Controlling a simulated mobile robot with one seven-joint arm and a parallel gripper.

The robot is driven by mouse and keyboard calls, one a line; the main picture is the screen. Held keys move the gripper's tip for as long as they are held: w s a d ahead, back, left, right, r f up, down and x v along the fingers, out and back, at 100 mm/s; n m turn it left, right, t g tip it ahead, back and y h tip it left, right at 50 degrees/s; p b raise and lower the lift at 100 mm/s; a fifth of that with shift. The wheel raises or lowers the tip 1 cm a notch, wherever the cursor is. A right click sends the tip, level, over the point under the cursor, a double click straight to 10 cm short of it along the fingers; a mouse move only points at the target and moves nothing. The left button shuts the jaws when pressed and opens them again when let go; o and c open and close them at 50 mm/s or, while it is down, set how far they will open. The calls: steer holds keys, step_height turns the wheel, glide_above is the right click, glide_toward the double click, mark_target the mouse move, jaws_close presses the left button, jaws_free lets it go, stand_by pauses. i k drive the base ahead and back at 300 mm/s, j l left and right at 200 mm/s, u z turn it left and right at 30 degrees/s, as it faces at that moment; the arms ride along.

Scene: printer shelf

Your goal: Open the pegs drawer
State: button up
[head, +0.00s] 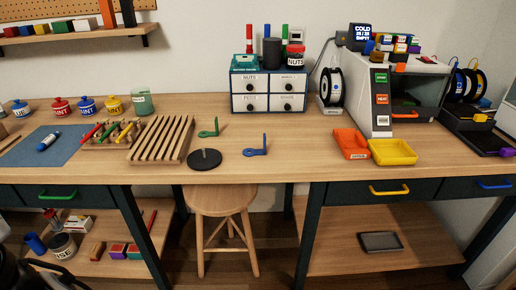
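A small blue cabinet (269,69) with four white drawer fronts stands at the back of the workbench, near the middle of the head view. The pegs drawer (242,103) appears to be the lower left one, with small print and a dark round knob (250,107). It looks closed, flush with the other fronts. The upper left drawer (240,84) reads NUTS. The two right drawers also look closed. My gripper cannot be made out; only dark parts, possibly mine, show at the bottom left corner.
A green peg-like part (209,131), a blue one (255,150) and a black disc (205,159) lie in front of the cabinet. A slatted wooden rack (161,139) is to the left. A filament spool (331,88) and printer (400,95) stand right. A stool (222,203) is below.

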mark_target(241, 102)
steer(key=z, duration=0.65)
steer(key=j+z, duration=1.15)
steer(key=j, duration=0.25)
steer(key=k+j+z, duration=0.15)
steer(key=j, duration=1.05)
steer(key=i+j, duration=0.1)
steer(key=j, duration=0.65)
